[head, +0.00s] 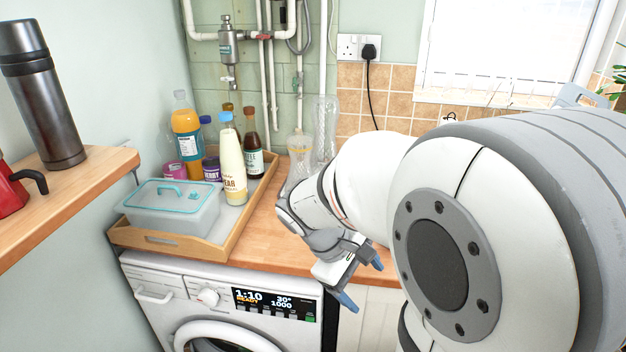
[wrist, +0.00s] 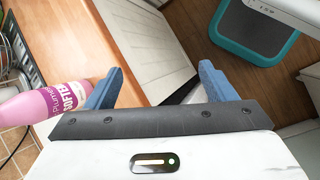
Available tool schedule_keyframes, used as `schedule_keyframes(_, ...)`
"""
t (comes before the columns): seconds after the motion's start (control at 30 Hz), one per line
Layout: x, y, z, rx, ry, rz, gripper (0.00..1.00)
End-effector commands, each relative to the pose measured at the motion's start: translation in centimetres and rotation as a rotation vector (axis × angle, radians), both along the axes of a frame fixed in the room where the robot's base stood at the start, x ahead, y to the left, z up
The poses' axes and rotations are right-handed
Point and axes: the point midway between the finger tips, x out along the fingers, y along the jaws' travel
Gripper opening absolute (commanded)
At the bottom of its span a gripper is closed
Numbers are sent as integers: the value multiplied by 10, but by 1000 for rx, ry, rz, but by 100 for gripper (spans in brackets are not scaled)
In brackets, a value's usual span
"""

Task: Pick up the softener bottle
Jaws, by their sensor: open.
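My gripper (head: 361,283) hangs at the counter's front edge, pointing down in front of the cabinet. In the wrist view my gripper (wrist: 161,78) has its blue fingers spread, with nothing between them. The bottle lies outside the left finger, which overlaps its edge; I cannot tell whether they touch.
A wooden tray (head: 268,178) with several bottles and a lidded box (head: 170,207) stands left on the counter (head: 262,240). Clear glassware (head: 324,130) stands behind my arm. The washing machine (head: 170,283) is below. A teal-edged container (wrist: 252,42) is on the floor.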

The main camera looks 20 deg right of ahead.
Motion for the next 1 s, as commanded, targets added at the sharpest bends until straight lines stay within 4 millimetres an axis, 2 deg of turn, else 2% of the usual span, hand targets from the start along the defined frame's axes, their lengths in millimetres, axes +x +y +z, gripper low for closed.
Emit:
schedule_keyframes(0.1, 24, -38, -6, -176, 210, 139, 77)
schedule_keyframes(0.17, 39, -56, -7, -265, 314, 209, 77)
schedule_keyframes(0.3, 80, -90, -11, -467, 542, 372, 77)
schedule_keyframes(0.5, 135, -116, -22, -696, 780, 550, 77)
schedule_keyframes(0.6, 153, -120, -27, -767, 845, 603, 77)
schedule_keyframes(0.77, 165, -126, -30, -819, 890, 639, 77)
schedule_keyframes(1.0, 165, -153, -30, -824, 893, 641, 77)
